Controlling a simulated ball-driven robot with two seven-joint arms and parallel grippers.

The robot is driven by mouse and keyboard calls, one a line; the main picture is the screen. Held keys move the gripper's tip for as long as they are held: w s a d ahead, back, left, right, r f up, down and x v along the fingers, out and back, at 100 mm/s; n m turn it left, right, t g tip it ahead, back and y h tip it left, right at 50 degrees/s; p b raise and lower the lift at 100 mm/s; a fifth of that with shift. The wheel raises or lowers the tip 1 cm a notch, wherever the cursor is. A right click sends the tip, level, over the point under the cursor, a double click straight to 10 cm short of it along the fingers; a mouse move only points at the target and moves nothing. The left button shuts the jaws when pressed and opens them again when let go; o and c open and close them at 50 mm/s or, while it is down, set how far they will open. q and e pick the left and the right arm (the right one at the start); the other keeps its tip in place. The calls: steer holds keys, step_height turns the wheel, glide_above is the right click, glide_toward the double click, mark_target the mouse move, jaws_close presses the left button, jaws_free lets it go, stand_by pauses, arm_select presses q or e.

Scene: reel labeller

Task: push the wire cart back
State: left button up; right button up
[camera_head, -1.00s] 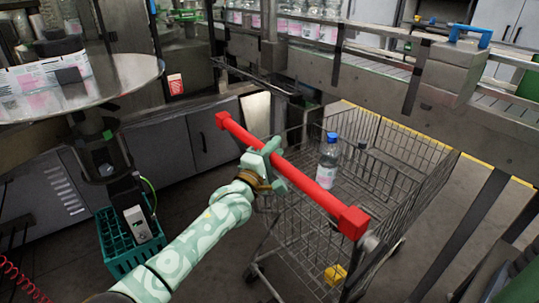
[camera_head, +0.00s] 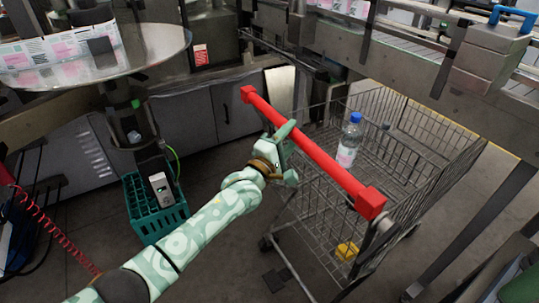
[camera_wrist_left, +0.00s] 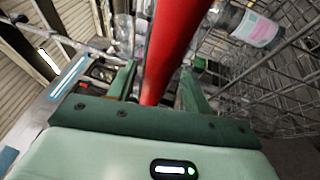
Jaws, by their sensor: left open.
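The wire cart (camera_head: 320,226) stands on the floor right of centre in the head view, with a red handle bar (camera_head: 325,160) along its near left side. My left gripper (camera_head: 284,150) is at the middle of this bar. In the left wrist view the red bar (camera_wrist_left: 172,45) runs between the two spread fingers of my open gripper (camera_wrist_left: 157,88). I cannot tell whether a finger touches it. A clear bottle with a blue cap (camera_head: 349,145) stands upright in the cart, and shows at the top right of the wrist view (camera_wrist_left: 255,27). My right gripper is out of view.
A conveyor frame (camera_head: 430,75) runs behind the cart. A green crate (camera_head: 160,222) stands on the floor at left, below a round metal turntable (camera_head: 150,65). A yellow item (camera_head: 346,251) shows low at the cart. Floor is open in front of the cart.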

arm_select(q)
steer(key=p+v, duration=0.3)
steer(key=v, duration=0.9)
steer(key=shift+s+d, duration=0.1)
